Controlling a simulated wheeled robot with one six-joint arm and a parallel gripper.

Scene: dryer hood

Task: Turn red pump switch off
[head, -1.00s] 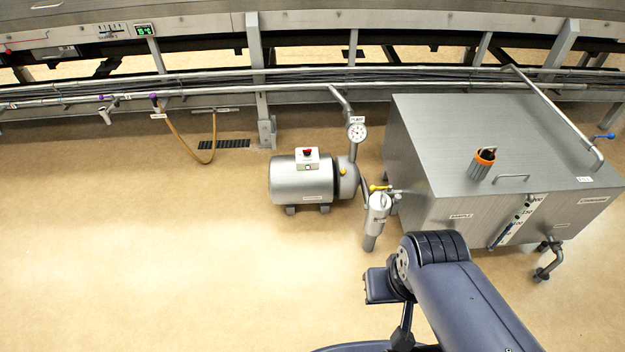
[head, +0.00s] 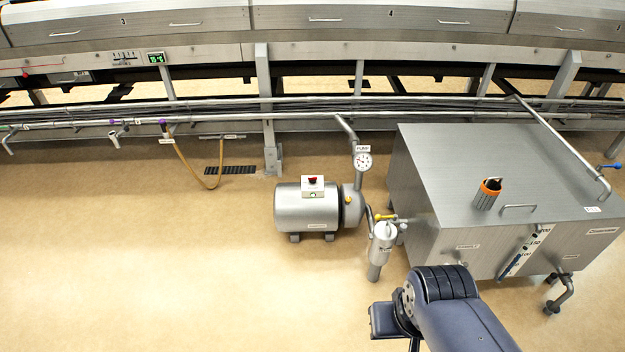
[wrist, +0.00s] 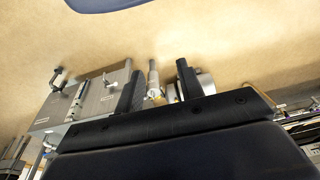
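The red pump switch (head: 312,180) is a small red knob on a white box on top of the silver cylindrical pump (head: 295,212) in the head view. A small green light shows on the front of the box. In the wrist view the pump (wrist: 206,82) is partly hidden behind my right finger, and I cannot make out the switch there. My gripper (wrist: 160,82) is open, with its two dark fingers apart and nothing between them but background. It is apart from the pump. In the head view only part of my arm shows, at the bottom right; the gripper is not visible there.
A large steel tank (head: 470,170) with an orange-collared fitting (head: 487,194) stands right of the pump. A gauge (head: 363,161) and a steel filter cylinder (head: 381,250) sit between them. Pipes and the long machine (head: 330,60) run behind. The floor (head: 130,270) at left is clear.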

